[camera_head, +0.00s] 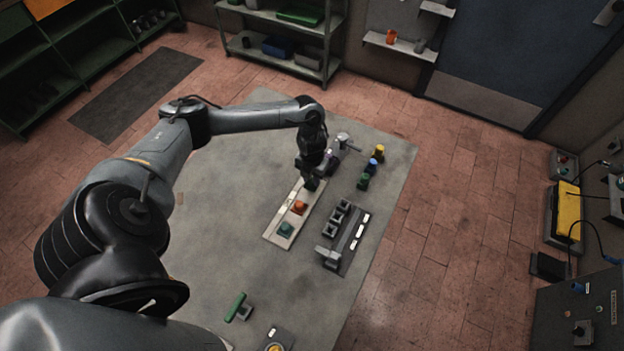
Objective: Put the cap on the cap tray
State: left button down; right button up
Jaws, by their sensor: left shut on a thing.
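My left gripper (311,184) points down over the far end of a long pale board (269,236). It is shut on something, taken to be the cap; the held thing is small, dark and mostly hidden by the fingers. An orange cap-like piece (299,207) and a teal one (286,229) sit on the board, nearer than the gripper. To the right lies a dark tray (350,243) with several dark square pieces and pale strips. I cannot tell for sure which of the two is the cap tray. My right gripper is not in view.
Yellow (378,152), blue (372,165) and green (363,181) pieces stand at the right. A grey device (340,146) is behind the gripper. A green-handled tool (236,307) lies in front. The grey surface left of the board is clear.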

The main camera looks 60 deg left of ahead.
pick_arm(q)
jog(key=shift+f, duration=0.75)
jog(key=shift+f, duration=0.15)
jog(key=c, duration=0.8)
grip_release()
jog(key=shift+c, duration=0.2)
